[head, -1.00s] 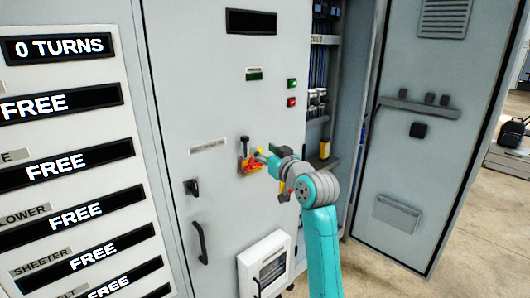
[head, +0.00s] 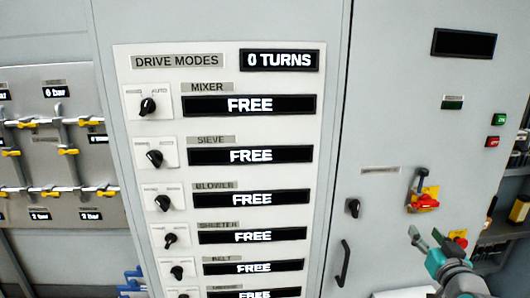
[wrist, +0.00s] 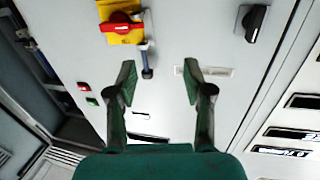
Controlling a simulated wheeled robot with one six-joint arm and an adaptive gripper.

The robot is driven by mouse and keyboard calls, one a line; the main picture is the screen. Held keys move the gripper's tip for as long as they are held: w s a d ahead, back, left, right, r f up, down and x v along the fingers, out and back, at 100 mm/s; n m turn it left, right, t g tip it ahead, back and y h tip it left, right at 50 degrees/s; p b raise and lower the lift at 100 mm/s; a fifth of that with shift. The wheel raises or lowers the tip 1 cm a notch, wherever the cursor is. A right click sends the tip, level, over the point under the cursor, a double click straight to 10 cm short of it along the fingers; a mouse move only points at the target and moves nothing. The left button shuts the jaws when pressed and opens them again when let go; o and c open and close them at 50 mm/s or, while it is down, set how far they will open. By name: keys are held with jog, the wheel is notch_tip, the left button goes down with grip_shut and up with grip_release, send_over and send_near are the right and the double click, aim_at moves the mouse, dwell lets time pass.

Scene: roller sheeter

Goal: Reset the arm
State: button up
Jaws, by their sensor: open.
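My gripper (head: 427,241) is at the lower right of the head view, in front of the grey cabinet door (head: 385,235). Its two green fingers stand apart with nothing between them. They also show spread in the wrist view (wrist: 158,84). The red and yellow switch (head: 424,200) is on the door just above my gripper in the head view. It shows at the top of the wrist view (wrist: 121,24), with a padlock-like dark piece (wrist: 147,65) beside it. My gripper appears clear of both.
A drive modes panel (head: 222,75) with several black knobs and displays reading FREE fills the middle. A black door handle (head: 344,263) and a small knob (head: 352,208) stick out of the door. Yellow-handled valves (head: 68,151) are at the left.

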jog(key=s+a+f+g, duration=0.1)
jog(key=s+a+f, duration=0.6)
jog(key=s+f, duration=0.4)
jog(key=s+a+f, duration=0.8)
jog(key=s+f, duration=0.1)
jog(key=f, duration=0.3)
jog(key=s+a+n+y, duration=0.1)
jog(key=s+a, duration=0.3)
jog(key=s, duration=1)
jog(key=s+a+n+g+y, duration=0.1)
jog(key=s+a, duration=0.3)
jog(key=s, duration=1.1)
jog(key=shift+a+r+n+y, duration=0.2)
jog(key=shift+n+y, duration=0.2)
jog(key=shift+y, duration=0.3)
